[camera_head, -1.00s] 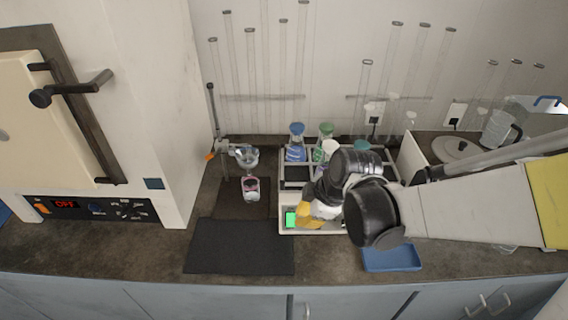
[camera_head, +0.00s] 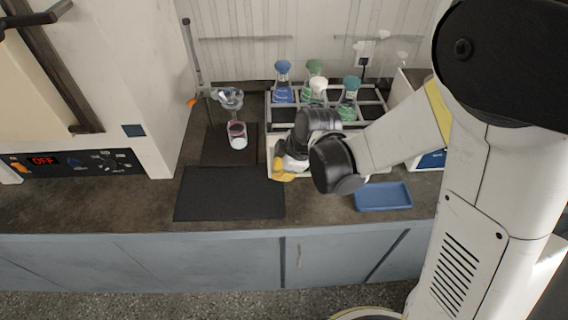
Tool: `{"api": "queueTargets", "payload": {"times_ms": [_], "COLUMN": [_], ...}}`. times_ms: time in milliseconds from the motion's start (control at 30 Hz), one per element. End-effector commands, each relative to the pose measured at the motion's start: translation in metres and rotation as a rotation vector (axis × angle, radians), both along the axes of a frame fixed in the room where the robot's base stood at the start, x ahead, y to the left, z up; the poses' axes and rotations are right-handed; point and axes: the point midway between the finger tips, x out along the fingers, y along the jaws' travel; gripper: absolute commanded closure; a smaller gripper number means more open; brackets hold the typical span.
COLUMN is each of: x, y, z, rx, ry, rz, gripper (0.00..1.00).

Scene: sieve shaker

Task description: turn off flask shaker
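The flask shaker (camera_head: 272,126) stands at the back middle of the counter, a pale frame holding several flasks. They include a blue flask (camera_head: 283,84), a green flask (camera_head: 315,80) and another green flask (camera_head: 350,92). My gripper (camera_head: 283,176), with yellow fingers, is at the left part of the shaker's front panel. It covers most of that panel, and no lit display shows there. Contact cannot be told, nor whether the fingers are open or shut.
A blue tray (camera_head: 383,197) lies right of my gripper, and a dark mat (camera_head: 229,194) lies to the left. A small flask with reddish contents (camera_head: 237,136) stands by a clamp stand (camera_head: 190,60). The oven panel (camera_head: 80,161) at left reads OFF.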

Motion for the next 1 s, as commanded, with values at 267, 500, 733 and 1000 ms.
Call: {"api": "queueTargets", "payload": {"times_ms": [267, 500, 733, 1000], "x": [0.026, 0.03, 0.031, 0.035], "y": [-0.002, -0.002, -0.002, -0.002], "z": [-0.022, -0.023, -0.026, -0.033], "rx": [0.001, 0.001, 0.0, 0.0], "ry": [0.0, 0.0, -0.001, -0.001], "rz": [-0.002, -0.002, -0.001, -0.001], "gripper": [1.0, 1.0, 1.0, 1.0]}}
